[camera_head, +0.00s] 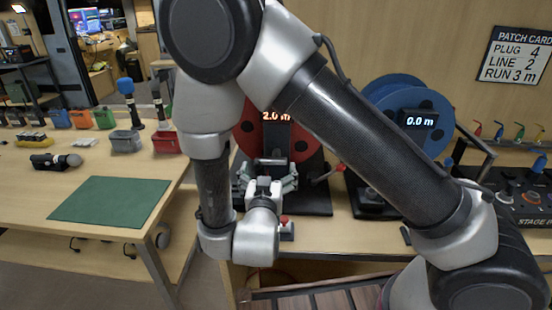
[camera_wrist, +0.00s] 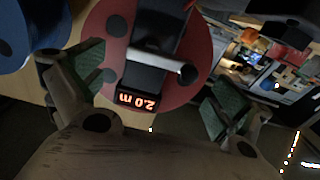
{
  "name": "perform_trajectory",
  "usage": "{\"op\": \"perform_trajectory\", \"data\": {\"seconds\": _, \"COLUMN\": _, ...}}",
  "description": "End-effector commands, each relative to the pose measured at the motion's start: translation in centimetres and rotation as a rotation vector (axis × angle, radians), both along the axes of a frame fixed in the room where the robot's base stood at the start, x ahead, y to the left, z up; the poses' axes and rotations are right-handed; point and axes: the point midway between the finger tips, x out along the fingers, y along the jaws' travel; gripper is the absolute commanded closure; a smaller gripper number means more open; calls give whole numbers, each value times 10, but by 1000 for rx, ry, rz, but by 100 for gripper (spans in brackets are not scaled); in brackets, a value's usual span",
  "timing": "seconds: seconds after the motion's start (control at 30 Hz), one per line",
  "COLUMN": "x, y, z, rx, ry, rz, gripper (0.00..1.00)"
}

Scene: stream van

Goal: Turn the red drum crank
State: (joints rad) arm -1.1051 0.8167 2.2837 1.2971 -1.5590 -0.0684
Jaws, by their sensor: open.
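The red drum (camera_head: 303,143) stands on a dark base behind my arm, its lit display (camera_head: 275,116) reading 2.0 m. A crank with a red knob (camera_head: 340,168) sticks out at the drum's lower right. My gripper (camera_head: 267,168) is open and empty in front of the drum's lower part, left of that knob. In the wrist view, the red drum (camera_wrist: 199,40) and its inverted display (camera_wrist: 138,101) show between and beyond the green-padded fingers of my gripper (camera_wrist: 157,85). A pale bar with a dark round end (camera_wrist: 187,75) crosses the drum there; I cannot tell whether it is the crank.
A blue drum (camera_head: 437,108) reading 0.0 m stands right of the red one. A control panel (camera_head: 520,195) is at the right. A green mat (camera_head: 110,201) lies bare on the left table.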

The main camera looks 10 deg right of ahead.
Motion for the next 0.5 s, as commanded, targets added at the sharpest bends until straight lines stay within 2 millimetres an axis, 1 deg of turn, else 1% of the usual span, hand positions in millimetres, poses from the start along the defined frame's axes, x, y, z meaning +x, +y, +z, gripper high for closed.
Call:
{"op": "perform_trajectory", "data": {"seconds": 0.1, "x": 22, "y": -5, "z": 0, "rx": 1, "ry": -1, "rz": -5, "gripper": 0}}
{"op": "perform_trajectory", "data": {"seconds": 0.3, "x": 49, "y": -10, "z": 0, "rx": -1, "ry": -1, "rz": -3, "gripper": 0}}
{"op": "perform_trajectory", "data": {"seconds": 0.4, "x": 55, "y": -11, "z": 0, "rx": -1, "ry": -1, "rz": -2, "gripper": 0}}
{"op": "perform_trajectory", "data": {"seconds": 0.5, "x": 58, "y": -12, "z": 0, "rx": -2, "ry": 0, "rz": -1, "gripper": 0}}
